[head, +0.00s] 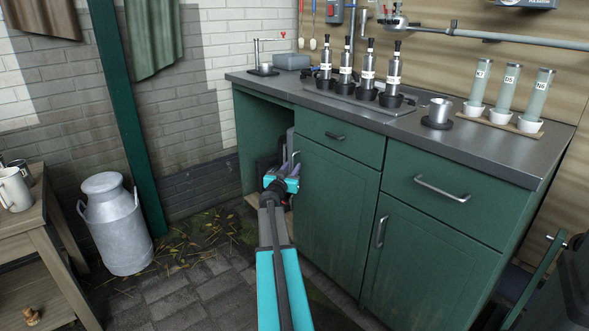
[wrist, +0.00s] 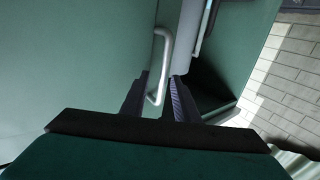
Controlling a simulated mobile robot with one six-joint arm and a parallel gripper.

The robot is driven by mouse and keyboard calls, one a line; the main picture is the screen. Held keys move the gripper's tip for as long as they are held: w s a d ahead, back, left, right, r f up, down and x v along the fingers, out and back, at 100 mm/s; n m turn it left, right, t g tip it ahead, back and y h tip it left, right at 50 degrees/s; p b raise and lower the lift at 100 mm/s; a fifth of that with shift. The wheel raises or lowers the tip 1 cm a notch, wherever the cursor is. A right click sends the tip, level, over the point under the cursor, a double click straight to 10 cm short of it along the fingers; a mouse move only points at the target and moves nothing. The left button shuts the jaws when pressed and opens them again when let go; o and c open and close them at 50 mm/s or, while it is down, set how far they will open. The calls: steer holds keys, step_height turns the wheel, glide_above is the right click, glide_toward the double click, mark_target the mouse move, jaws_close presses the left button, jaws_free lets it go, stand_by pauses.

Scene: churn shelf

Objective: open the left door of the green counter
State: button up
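The green counter (head: 433,196) stands against the wall with a grey top. Its left door (head: 335,205) looks closed, level with the drawer front above it. My gripper (head: 285,176) is at the upper left edge of this door, and my arm hides part of the door. In the wrist view, the left door's metal handle (wrist: 164,50) runs down between the two dark fingers of my gripper (wrist: 159,97). The fingers are apart, with a gap around the handle's lower end. I cannot tell whether either finger touches it.
The right door (head: 425,262) is closed, with its own handle (head: 381,231). An open recess (head: 258,140) lies left of the left door. A metal milk churn (head: 115,225) and a wooden table (head: 45,240) stand at the left.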

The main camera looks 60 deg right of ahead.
steer(key=shift+d, duration=0.3)
jaws_close()
